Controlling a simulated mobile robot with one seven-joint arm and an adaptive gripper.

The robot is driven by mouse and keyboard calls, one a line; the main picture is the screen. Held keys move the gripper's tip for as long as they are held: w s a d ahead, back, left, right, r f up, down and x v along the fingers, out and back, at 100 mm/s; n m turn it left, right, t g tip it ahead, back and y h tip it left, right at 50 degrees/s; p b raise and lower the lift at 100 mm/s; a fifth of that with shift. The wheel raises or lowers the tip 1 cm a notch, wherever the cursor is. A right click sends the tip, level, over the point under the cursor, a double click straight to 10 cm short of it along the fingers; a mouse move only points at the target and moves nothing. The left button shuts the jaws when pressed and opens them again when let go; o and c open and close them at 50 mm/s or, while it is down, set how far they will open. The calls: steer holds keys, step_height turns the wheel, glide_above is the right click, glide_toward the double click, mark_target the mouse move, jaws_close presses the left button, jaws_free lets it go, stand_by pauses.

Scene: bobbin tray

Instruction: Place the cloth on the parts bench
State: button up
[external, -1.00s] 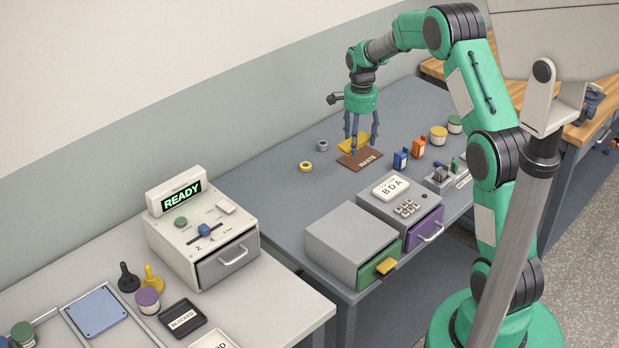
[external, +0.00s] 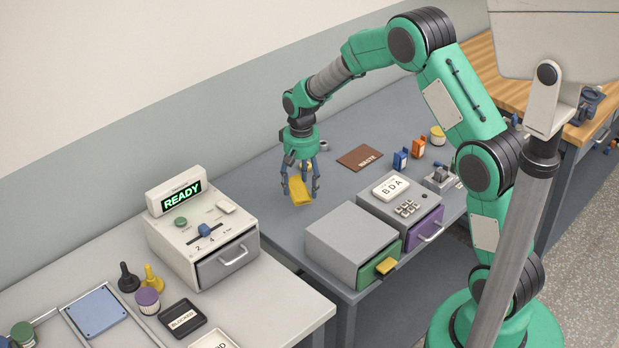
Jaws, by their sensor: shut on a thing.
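A yellow folded cloth (external: 300,193) is held in my gripper (external: 299,183), which points down with its fingers shut on it. The cloth hangs tilted over the grey-blue bench (external: 255,200), left of the brown WASTE mat (external: 360,157). It looks a little above the bench top, though the exact gap is hard to tell. None of the benches has a readable name, so I cannot tell which is the parts bench.
A grey box with a green drawer (external: 392,262) and one with a purple drawer (external: 428,228) stand at the bench front. The READY machine (external: 205,230) stands on the pale left bench (external: 285,315). Orange and blue small items stand right of the mat. A wooden bench (external: 479,65) is behind.

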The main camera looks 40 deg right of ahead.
steer(key=a+n, duration=0.1)
steer(key=a, duration=0.1)
steer(key=s+a+f+n, duration=0.1)
steer(key=a+n, duration=0.1)
steer(key=a, duration=0.1)
steer(key=a+n, duration=0.1)
steer(key=a, duration=0.1)
steer(key=shift+s+a+f+n, duration=0.2)
steer(key=shift+s+f+n, duration=0.05)
steer(key=shift+n, duration=0.05)
steer(key=w+d+r+m, duration=0.25)
steer(key=d+m, duration=0.65)
steer(key=d, duration=0.6)
step_height(320, 180, up, 4)
steer(key=m, duration=1)
glide_above(356, 173)
steer(key=shift+s+f, duration=0.1)
steer(key=shift+f, duration=0.1)
steer(key=shift+f+b, duration=0.85)
steer(key=shift+f, duration=3.85)
steer(key=shift+f, duration=0.25)
